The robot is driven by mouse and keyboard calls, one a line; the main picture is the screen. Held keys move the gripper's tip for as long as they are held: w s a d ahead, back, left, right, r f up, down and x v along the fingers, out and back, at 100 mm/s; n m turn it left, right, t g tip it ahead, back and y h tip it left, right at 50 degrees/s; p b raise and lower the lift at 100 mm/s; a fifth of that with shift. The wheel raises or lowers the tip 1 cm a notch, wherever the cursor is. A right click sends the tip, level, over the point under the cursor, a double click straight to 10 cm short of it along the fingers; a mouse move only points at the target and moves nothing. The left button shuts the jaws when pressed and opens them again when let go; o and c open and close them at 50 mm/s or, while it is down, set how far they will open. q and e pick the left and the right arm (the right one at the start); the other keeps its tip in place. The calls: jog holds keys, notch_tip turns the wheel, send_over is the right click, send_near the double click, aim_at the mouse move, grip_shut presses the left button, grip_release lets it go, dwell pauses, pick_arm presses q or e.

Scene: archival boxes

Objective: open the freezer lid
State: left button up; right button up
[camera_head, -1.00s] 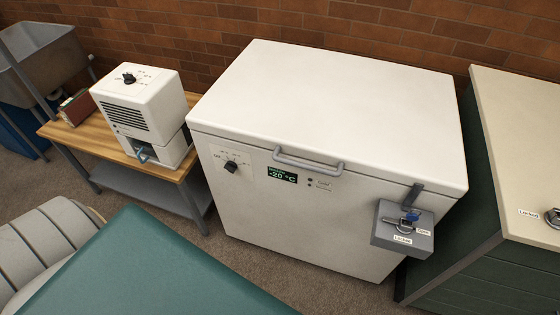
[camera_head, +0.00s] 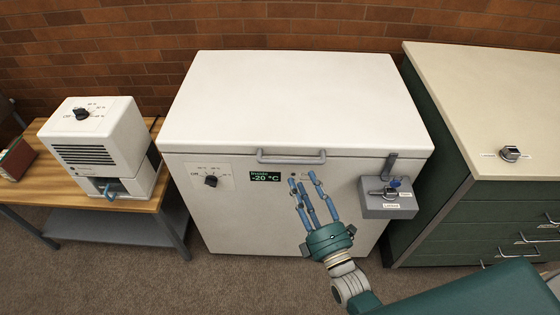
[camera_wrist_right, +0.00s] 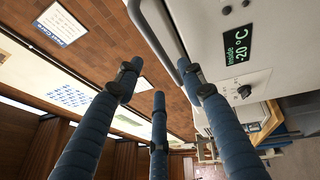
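The white chest freezer (camera_head: 250,215) stands against the brick wall, and its lid (camera_head: 290,100) is shut. A grey bar handle (camera_head: 291,158) is on the front edge of the lid; it also shows in the right wrist view (camera_wrist_right: 152,38). A grey lock box (camera_head: 388,208) with a latch hangs at the freezer's front right. My right gripper (camera_head: 313,190) is in front of the freezer, just below the handle, fingers up, spread and empty. In the right wrist view its blue fingers (camera_wrist_right: 160,85) are apart beside the handle. My left gripper is not in view.
A display (camera_head: 265,177) reads -20 °C beside a dial (camera_head: 210,181). A wooden bench (camera_head: 150,203) with a small white appliance (camera_head: 95,145) stands at left. A green cabinet (camera_head: 440,215) with a beige top stands close at right. The lid's top is clear.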

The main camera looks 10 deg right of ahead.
aim_at(292, 163)
jog(key=b+x, duration=0.1)
jog(key=x, duration=0.6)
jog(key=shift+w+f+b, duration=0.1)
jog(key=shift+w+b, duration=0.25)
jog(key=shift+w+a, duration=0.15)
jog(key=shift+w, duration=0.45)
grip_shut()
